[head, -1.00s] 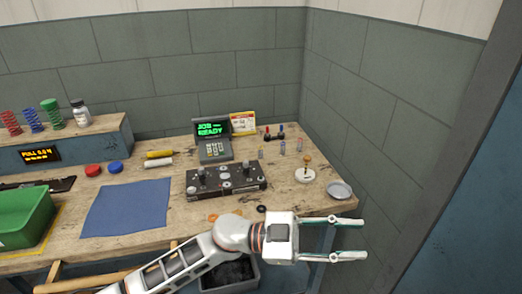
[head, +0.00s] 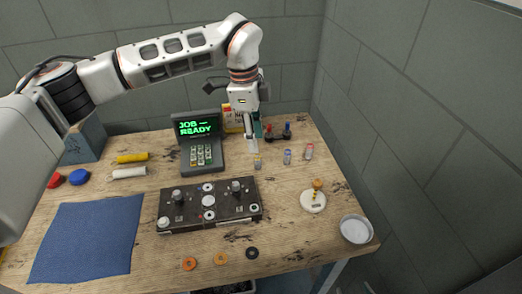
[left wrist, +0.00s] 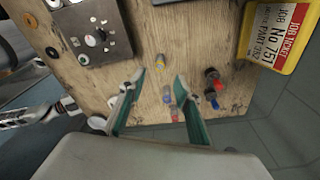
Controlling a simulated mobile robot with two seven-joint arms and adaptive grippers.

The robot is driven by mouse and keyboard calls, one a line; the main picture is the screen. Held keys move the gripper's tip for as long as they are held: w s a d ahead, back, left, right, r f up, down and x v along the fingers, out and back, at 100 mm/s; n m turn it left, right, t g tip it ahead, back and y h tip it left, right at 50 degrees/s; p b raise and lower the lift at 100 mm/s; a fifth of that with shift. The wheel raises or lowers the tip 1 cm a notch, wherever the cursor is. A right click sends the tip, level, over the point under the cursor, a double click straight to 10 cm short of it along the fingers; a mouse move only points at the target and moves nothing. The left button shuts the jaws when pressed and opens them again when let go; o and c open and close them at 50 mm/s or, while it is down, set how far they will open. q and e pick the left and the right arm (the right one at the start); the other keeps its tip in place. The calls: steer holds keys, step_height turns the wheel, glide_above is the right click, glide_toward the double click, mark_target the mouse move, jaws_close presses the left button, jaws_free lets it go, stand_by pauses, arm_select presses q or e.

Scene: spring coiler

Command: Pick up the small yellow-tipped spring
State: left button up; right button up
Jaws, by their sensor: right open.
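The small yellow-tipped spring (head: 257,164) stands on the wooden bench, right of the keypad terminal. It also shows in the left wrist view (left wrist: 160,61), just beyond the gap between the fingertips. My left gripper (head: 255,145) hangs pointing down above and slightly behind the spring. In the left wrist view (left wrist: 158,78) its two green-padded fingers are apart with nothing between them. My right gripper (left wrist: 68,105) shows small at the left of the left wrist view, in front of the bench; its fingers are hard to make out.
A blue-tipped spring (head: 287,157) and a red-tipped spring (head: 308,151) stand to the right. Red and blue-handled tools (head: 280,132) are behind. The terminal (head: 201,145), a job ticket (head: 233,117), a dark fixture block (head: 208,205) and a round dish (head: 355,229) are nearby.

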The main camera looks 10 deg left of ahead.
arm_select(q)
steer(key=f, duration=0.1)
glide_above(260, 168)
steer(key=f, duration=0.3)
steer(key=a+f, duration=0.1)
steer(key=f, duration=0.1)
steer(key=shift+w+p, duration=0.25)
steer(key=shift+p, duration=0.15)
steer(key=shift+d+f, duration=0.15)
steer(key=shift+f, duration=0.55)
steer(key=shift+w, duration=0.1)
steer(key=c, duration=0.8)
jaws_close()
